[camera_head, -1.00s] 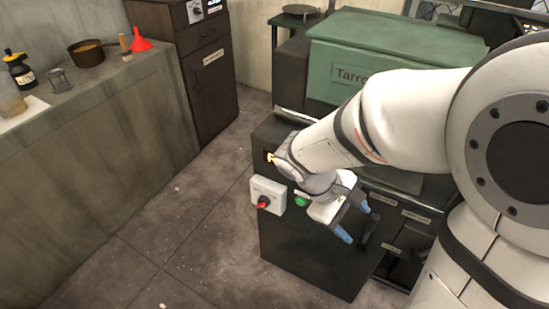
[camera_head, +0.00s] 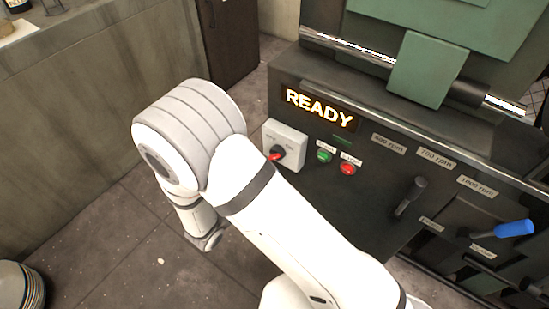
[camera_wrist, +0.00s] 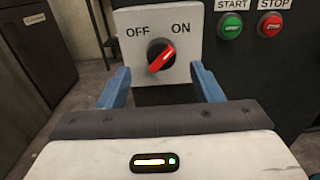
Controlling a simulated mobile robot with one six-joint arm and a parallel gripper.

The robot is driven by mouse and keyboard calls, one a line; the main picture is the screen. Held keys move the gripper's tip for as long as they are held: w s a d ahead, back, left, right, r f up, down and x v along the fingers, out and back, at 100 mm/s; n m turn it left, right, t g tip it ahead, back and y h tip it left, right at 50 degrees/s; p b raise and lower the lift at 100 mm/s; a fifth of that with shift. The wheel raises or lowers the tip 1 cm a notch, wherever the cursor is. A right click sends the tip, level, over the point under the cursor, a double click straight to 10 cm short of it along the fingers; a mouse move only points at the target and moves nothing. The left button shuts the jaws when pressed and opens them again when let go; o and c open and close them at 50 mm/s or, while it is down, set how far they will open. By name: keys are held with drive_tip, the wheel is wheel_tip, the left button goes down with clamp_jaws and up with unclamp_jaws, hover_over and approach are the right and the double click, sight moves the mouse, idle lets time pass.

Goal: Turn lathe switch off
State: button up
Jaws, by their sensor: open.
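The lathe switch is a red knob (camera_wrist: 161,57) on a white box (camera_wrist: 186,20) with OFF at upper left and ON at upper right. In the wrist view the knob slants from lower left to upper right, its upper end towards ON. The knob (camera_head: 277,154) and box (camera_head: 290,134) also show in the head view, left on the dark lathe front. My gripper (camera_wrist: 161,86) is open, its blue fingers apart below and either side of the knob, with nothing between them. In the head view my arm is left of and in front of the panel; the fingers are hidden.
Right of the switch are a green START button (camera_head: 324,156) and a red STOP button (camera_head: 348,168). A lit display (camera_head: 319,109) reads READY. A black lever (camera_head: 411,196) and a blue-handled lever (camera_head: 515,229) stick out farther right. A counter (camera_head: 85,90) stands left, with open floor between.

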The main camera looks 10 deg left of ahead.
sight(276, 154)
drive_tip(key=b+x, duration=0.1)
drive_tip(key=x, duration=0.4)
drive_tip(key=shift+w+d, duration=0.15)
drive_tip(key=shift+w, duration=0.1)
drive_tip(key=shift+c, duration=0.6)
